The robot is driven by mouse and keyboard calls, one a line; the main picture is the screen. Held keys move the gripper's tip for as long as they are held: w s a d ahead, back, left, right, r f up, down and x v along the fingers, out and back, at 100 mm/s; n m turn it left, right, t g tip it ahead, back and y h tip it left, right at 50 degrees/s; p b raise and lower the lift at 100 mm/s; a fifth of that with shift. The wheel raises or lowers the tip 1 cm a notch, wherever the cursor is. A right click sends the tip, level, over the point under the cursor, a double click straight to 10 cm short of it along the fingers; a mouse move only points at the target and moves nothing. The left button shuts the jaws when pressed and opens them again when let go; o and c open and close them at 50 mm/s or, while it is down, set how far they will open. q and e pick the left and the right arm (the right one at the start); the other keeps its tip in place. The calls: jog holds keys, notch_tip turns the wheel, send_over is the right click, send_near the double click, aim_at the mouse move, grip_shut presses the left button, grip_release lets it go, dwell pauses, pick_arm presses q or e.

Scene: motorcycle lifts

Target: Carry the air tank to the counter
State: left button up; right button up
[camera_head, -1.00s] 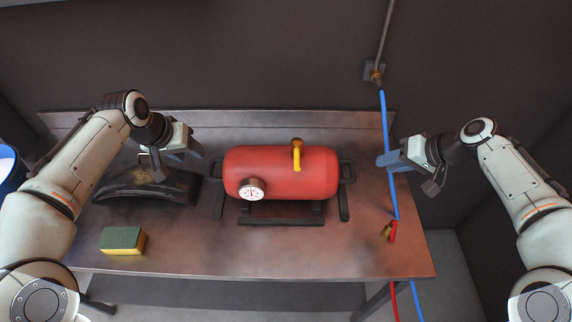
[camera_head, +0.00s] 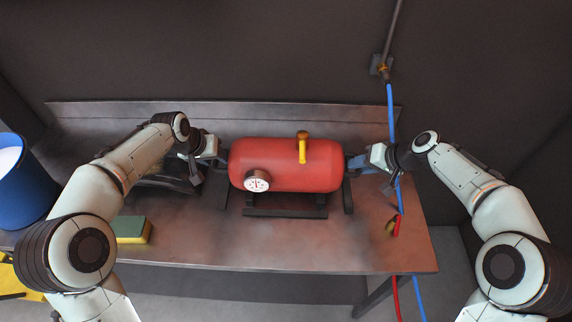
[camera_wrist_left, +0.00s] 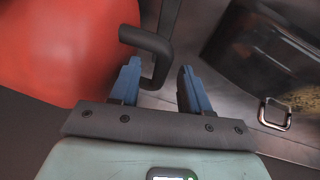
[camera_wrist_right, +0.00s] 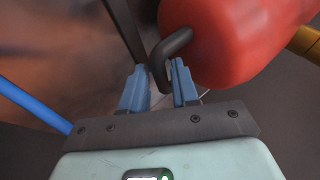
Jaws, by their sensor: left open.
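The air tank (camera_head: 290,165) is a red cylinder with a white gauge and a yellow-handled valve on top, lying on a dark stand on the workbench (camera_head: 300,245). It has a black handle at each end. My left gripper (camera_head: 222,158) is at the tank's left end; in the left wrist view its blue fingers (camera_wrist_left: 157,85) are open on either side of the black handle (camera_wrist_left: 150,45). My right gripper (camera_head: 356,162) is at the right end; in the right wrist view its fingers (camera_wrist_right: 162,78) lie close on both sides of the handle (camera_wrist_right: 168,50). Whether they grip it is unclear.
A green and yellow sponge (camera_head: 132,229) lies near the front edge. A blue hose (camera_head: 392,130) hangs at the right. A blue barrel (camera_head: 25,180) stands at the far left.

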pick_arm(q)
jog(key=shift+x, duration=0.9)
pick_arm(e)
jog(key=shift+x, duration=0.85)
pick_arm(q)
jog(key=c, duration=0.4)
pick_arm(e)
jog(key=c, duration=0.4)
pick_arm(q)
grip_shut()
pick_arm(e)
grip_shut()
